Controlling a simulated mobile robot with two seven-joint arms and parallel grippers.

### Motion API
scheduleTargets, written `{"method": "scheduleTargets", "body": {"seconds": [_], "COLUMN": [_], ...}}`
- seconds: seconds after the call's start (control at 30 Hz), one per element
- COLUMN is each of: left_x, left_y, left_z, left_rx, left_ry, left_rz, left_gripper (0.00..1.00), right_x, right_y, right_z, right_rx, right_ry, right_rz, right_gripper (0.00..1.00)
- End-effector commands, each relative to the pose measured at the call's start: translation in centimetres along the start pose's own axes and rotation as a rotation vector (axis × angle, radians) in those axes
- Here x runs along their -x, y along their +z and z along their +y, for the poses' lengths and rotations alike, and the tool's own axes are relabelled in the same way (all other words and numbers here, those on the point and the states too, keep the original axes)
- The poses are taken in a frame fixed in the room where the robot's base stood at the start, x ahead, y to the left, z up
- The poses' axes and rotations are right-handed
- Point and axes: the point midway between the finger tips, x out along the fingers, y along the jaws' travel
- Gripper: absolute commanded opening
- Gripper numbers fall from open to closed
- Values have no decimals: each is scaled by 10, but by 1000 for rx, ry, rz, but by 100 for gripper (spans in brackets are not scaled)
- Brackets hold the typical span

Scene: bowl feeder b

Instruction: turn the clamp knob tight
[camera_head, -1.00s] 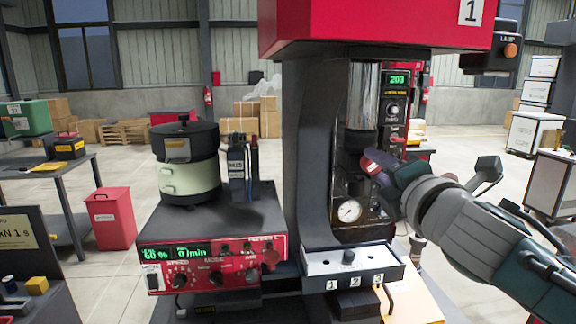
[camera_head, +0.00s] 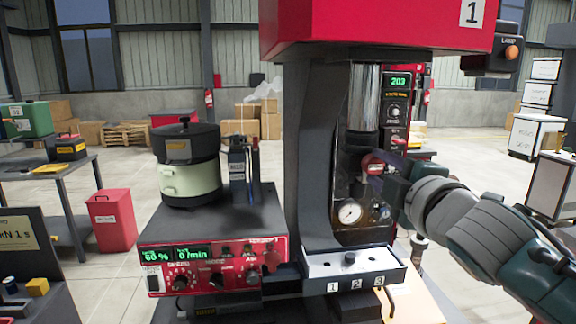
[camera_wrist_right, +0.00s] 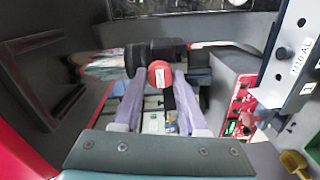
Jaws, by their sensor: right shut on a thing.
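The clamp knob (camera_head: 372,161) is a small red knob beside the dark press column, below the silver cylinder. In the right wrist view it is a red round end (camera_wrist_right: 159,74) with a pale label, between my two fingers. My right gripper (camera_head: 377,172) comes in from the right and is shut on the knob. Its pale purple fingers (camera_wrist_right: 157,82) lie on either side of it in the wrist view. The fingers and wrist hide part of the knob in the head view. My left gripper is not in view.
The press head (camera_head: 385,22) overhangs from above. A pressure gauge (camera_head: 350,212) sits just below the knob. A tray (camera_head: 352,265) with numbered labels is in front. The bowl feeder (camera_head: 189,170) stands on its red control box (camera_head: 215,266) at left.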

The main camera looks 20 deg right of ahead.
Motion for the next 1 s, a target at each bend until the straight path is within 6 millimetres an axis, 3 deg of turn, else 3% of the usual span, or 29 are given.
{"method": "scheduleTargets", "body": {"seconds": [0.4,0.43,0.67,1.0], "left_x": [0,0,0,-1], "left_y": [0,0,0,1], "left_z": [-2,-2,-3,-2], "left_rx": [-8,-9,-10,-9], "left_ry": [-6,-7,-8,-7], "left_rz": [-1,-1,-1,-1], "left_gripper": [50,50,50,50], "right_x": [0,0,0,4], "right_y": [-5,-4,-2,-1], "right_z": [2,2,1,-1], "right_rx": [-11,-11,-8,-6], "right_ry": [6,5,3,1], "right_rz": [12,12,6,3], "right_gripper": [0,45,70,71]}}
